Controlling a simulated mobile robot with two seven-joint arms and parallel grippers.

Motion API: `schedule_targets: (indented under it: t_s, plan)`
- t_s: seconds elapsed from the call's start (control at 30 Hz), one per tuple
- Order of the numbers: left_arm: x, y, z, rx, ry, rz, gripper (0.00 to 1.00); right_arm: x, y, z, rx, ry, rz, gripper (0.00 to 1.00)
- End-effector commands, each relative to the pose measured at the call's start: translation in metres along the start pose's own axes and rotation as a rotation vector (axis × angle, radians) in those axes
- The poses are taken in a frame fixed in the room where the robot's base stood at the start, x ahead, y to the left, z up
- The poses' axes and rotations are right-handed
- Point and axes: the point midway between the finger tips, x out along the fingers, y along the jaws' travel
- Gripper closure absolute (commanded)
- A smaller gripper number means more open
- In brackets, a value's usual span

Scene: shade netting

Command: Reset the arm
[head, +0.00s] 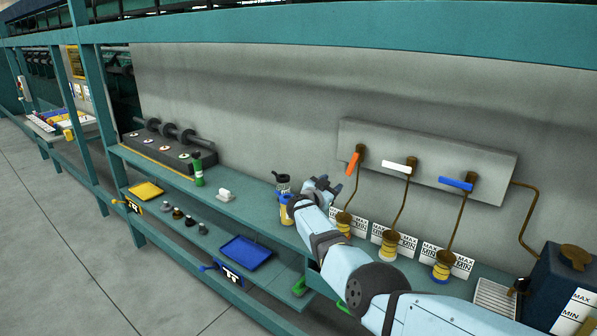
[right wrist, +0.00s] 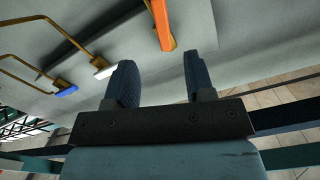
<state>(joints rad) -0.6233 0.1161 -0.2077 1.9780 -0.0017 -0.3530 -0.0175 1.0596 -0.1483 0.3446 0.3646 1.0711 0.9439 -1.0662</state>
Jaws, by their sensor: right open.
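My right arm comes in from the lower right of the head view over the shelf. Its gripper (head: 323,187) is above the shelf, left of the orange valve handle (head: 353,163). In the right wrist view the two fingers of this gripper (right wrist: 157,85) are apart with nothing between them. The orange handle also shows in the right wrist view (right wrist: 162,24), beyond the fingertips. A white handle (head: 399,168) and a blue handle (head: 456,183) are farther right on the same grey panel. My left gripper is not in view.
The teal shelf (head: 240,207) holds bottles (head: 283,184) by the right gripper and a green bottle (head: 198,170). Brass cups (head: 389,244) with MAX/MIN cards stand under the pipes. A blue tray (head: 244,252) lies on the lower shelf. A dark tank (head: 562,285) stands far right.

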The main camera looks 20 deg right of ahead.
Motion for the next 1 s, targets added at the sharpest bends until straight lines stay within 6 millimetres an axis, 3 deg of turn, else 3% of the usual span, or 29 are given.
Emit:
schedule_targets:
  t_s: [0.17, 0.33, 0.47, 0.57, 0.77, 1.0]
  plan:
    - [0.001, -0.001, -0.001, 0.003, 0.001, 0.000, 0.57, 0.002, 0.012, 0.011, -0.006, 0.014, -0.022, 0.51]
    - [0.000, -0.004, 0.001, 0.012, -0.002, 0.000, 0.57, 0.002, 0.061, 0.050, -0.035, 0.066, -0.148, 0.51]
    - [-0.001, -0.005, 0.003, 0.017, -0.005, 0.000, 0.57, -0.016, 0.107, 0.085, -0.081, 0.088, -0.303, 0.51]
    - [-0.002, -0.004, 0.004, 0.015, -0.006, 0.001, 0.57, -0.040, 0.141, 0.109, -0.126, 0.076, -0.426, 0.51]
    - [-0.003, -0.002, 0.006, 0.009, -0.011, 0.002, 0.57, -0.115, 0.208, 0.154, -0.234, -0.018, -0.662, 0.51]
    - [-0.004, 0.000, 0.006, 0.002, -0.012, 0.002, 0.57, -0.237, 0.294, 0.189, -0.378, -0.224, -0.892, 0.51]
